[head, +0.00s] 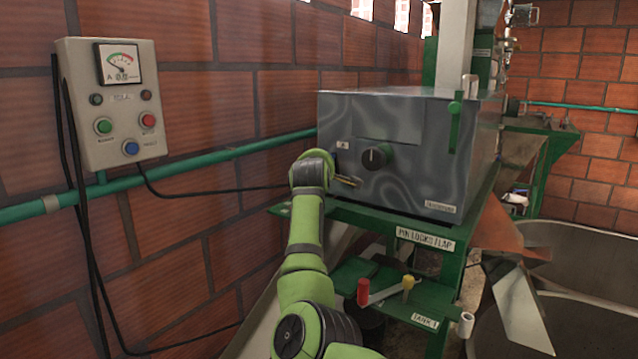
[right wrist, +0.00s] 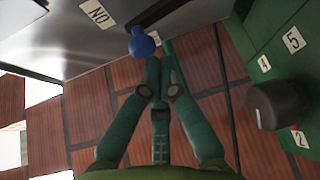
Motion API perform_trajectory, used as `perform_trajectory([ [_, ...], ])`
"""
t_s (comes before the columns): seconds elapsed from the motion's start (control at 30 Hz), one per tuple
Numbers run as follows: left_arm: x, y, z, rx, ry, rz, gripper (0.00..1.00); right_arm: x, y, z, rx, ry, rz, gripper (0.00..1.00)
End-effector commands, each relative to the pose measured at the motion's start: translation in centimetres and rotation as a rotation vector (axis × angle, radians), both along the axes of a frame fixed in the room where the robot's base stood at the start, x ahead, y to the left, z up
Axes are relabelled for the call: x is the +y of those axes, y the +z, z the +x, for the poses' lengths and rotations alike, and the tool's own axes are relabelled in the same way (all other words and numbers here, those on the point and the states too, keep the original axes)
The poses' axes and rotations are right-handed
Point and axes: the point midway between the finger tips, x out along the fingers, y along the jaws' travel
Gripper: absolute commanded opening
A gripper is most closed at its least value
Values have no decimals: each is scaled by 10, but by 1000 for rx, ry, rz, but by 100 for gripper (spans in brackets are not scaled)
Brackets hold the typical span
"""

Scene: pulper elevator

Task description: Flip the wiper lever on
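In the right wrist view a lever with a blue ball end (right wrist: 142,46) juts from a grey metal surface. A white label (right wrist: 97,13) near it reads as "NO", possibly an upside-down "ON". I cannot read "wiper" on it. My right gripper (right wrist: 160,72) has its fingers together, just below the blue ball. I cannot tell whether they touch it. In the head view one green arm ends in a gripper (head: 347,181) at the left front of the grey metal box (head: 430,180). I cannot tell which arm this is or how far its fingers are apart.
The box carries a black knob (head: 377,156) and a green lever (head: 455,122). A control panel (head: 113,105) hangs on the brick wall. Red (head: 363,292) and yellow (head: 408,283) handles stand below the box. A dark knob (right wrist: 275,105) stands by numbered labels.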

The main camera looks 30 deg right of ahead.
Motion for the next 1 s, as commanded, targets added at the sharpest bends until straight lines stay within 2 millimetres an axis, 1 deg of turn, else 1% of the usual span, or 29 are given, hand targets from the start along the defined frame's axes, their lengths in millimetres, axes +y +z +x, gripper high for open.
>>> perform_trajectory([
  [0.03, 0, -12, 0, -1, 0, 0, 64, -2, -5, 1, -25, -2, 10, 0],
  [0.2, 0, -26, 1, -1, 0, 0, 64, -3, -2, 1, -88, -2, 36, 0],
  [0.3, 0, -30, 1, -3, 0, -1, 64, -4, 0, 1, -112, -3, 47, 0],
  [0.63, -1, -36, 5, -9, 0, -1, 64, -5, 3, -1, -144, -4, 59, 0],
  [1.0, -1, -36, 5, -9, 0, -2, 64, -4, 3, -1, -147, -3, 61, 0],
])
